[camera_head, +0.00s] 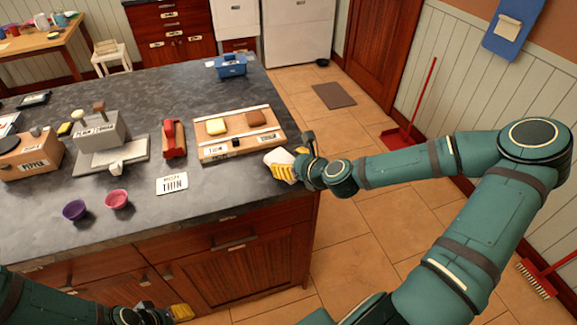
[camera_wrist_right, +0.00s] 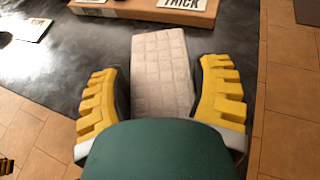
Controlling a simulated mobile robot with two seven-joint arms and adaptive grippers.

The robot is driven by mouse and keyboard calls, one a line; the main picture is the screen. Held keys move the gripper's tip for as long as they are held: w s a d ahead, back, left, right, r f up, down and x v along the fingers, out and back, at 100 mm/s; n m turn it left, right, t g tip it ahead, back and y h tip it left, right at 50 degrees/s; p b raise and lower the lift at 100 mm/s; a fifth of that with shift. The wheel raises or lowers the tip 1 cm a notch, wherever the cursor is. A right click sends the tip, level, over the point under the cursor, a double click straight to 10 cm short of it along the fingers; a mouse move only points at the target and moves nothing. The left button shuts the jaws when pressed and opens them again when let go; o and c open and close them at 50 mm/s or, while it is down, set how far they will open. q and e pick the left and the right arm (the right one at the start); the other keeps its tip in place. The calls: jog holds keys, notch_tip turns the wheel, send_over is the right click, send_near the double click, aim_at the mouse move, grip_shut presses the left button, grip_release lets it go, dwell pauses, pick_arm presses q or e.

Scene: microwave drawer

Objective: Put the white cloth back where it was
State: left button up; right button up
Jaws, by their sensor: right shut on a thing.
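The white cloth (camera_head: 277,157) is a quilted, folded pad at the counter's right edge. It also shows in the right wrist view (camera_wrist_right: 161,70), between the yellow fingers. My right gripper (camera_head: 284,168) is shut on it, and its yellow fingers (camera_wrist_right: 165,98) stand on either side of it. The cloth is just right of the front end of the wooden tray (camera_head: 215,153); I cannot tell whether it touches the counter. My left gripper (camera_head: 178,312) is low in front of the counter's cabinets, partly cut off; its jaws are unclear.
A red tool (camera_head: 174,138), a grey block (camera_head: 101,132), a wooden box (camera_head: 30,152), a purple cup (camera_head: 74,210) and a pink cup (camera_head: 117,199) stand left.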

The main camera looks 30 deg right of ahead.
jog(key=shift+f, duration=0.35)
jog(key=shift+f, duration=0.15)
jog(key=o, duration=1)
